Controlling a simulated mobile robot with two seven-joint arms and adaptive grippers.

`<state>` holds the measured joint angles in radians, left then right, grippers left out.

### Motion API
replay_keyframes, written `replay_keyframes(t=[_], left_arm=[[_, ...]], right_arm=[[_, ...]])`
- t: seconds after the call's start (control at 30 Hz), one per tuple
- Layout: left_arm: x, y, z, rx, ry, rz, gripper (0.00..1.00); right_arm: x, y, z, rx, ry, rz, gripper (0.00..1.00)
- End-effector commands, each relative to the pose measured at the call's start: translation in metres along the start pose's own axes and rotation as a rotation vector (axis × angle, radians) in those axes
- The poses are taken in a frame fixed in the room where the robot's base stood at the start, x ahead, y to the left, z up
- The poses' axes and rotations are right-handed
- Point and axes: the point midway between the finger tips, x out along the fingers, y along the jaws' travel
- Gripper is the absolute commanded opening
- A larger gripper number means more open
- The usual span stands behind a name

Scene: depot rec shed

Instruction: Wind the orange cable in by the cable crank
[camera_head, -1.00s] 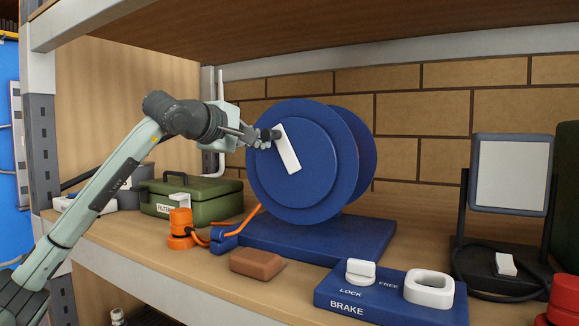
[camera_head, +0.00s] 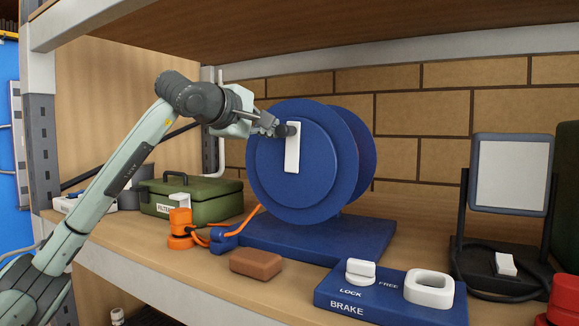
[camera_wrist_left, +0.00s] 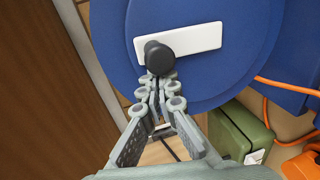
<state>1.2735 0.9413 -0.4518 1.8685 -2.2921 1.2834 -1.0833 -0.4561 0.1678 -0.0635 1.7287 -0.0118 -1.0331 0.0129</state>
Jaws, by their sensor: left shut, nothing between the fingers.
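The blue cable reel (camera_head: 300,185) stands on a blue base on the shelf. The cable crank (camera_head: 292,155) is a white bar on the reel's face, nearly upright, with a black knob at its top. My left gripper (camera_head: 273,126) is shut and empty, its fingertips at the left of the knob. In the left wrist view the black knob (camera_wrist_left: 158,57) is just beyond the closed fingertips (camera_wrist_left: 158,88); I cannot tell whether they touch. The orange cable (camera_head: 249,220) runs from the reel through a blue guide to an orange plug (camera_head: 180,222). My right gripper is out of view.
A blue brake box (camera_head: 385,305) marked LOCK and FREE sits front right, with a white knob (camera_head: 360,271) by LOCK and a white ring (camera_head: 428,288). A brown block (camera_head: 257,263), a green case (camera_head: 205,202) and a lamp (camera_head: 510,175) stand around. A shelf board is overhead.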

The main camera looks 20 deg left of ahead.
Motion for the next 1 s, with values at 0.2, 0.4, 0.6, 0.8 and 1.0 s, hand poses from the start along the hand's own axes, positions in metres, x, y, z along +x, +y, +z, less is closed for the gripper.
replay_keyframes(t=[0.2,0.4,0.6,0.8,1.0], left_arm=[[-0.001,0.004,0.015,0.001,-0.003,0.001,0.00],[-0.001,0.004,0.021,0.000,0.000,0.000,0.00],[-0.001,0.004,0.023,0.000,-0.001,0.000,0.00],[-0.001,0.003,0.040,0.002,-0.002,0.001,0.00],[-0.001,0.002,0.043,-0.001,0.000,0.000,0.00]], right_arm=[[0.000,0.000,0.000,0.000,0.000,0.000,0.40],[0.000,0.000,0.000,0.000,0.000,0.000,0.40],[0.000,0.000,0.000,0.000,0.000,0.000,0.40],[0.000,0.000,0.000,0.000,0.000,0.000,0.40],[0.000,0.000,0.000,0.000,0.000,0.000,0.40]])
